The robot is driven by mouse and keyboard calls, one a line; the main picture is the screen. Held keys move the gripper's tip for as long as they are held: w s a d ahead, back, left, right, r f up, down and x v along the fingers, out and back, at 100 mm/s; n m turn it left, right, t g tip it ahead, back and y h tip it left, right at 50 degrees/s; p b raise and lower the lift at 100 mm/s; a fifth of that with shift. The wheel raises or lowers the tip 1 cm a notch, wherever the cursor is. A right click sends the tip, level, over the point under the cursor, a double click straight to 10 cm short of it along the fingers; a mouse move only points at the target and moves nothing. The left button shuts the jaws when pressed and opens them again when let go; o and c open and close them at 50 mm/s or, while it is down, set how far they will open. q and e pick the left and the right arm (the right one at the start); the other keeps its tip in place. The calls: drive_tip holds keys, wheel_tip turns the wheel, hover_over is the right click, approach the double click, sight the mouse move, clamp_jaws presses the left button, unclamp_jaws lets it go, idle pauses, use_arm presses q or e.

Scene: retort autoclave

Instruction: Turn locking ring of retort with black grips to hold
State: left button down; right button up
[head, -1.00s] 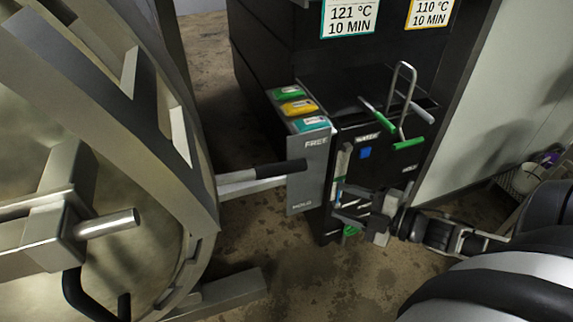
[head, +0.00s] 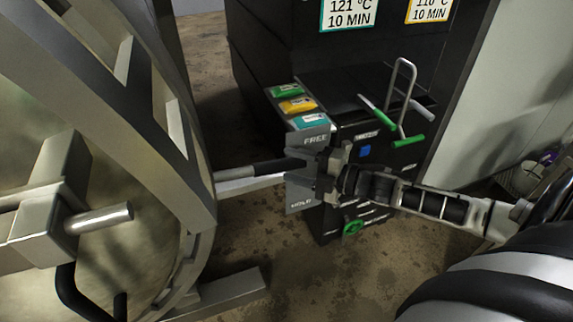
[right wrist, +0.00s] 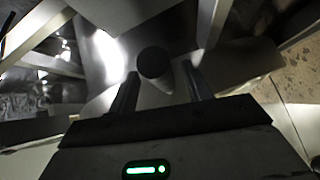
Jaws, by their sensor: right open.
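The retort's metal locking ring (head: 204,205) fills the left of the head view. A bar with a black grip (head: 270,168) sticks out from it to the right, in front of a grey plate marked FREE at the top and HOLD at the bottom (head: 299,203). In the picture the bar lies between the two words. My right gripper (head: 312,170) is open at the grip's right end and partly hides it and the plate. In the right wrist view the round end of the black grip (right wrist: 155,62) shows between the open fingers. My left gripper is not in view.
A black cabinet (head: 290,45) stands behind, with green, yellow and teal blocks (head: 297,105) on a ledge. A wire loop and green-tipped levers (head: 408,141) rise to the right. A green knob (head: 352,227) sits low on the cabinet. A metal foot (head: 235,293) lies on the floor.

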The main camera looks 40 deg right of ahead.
drive_tip(key=shift+x, duration=1.2)
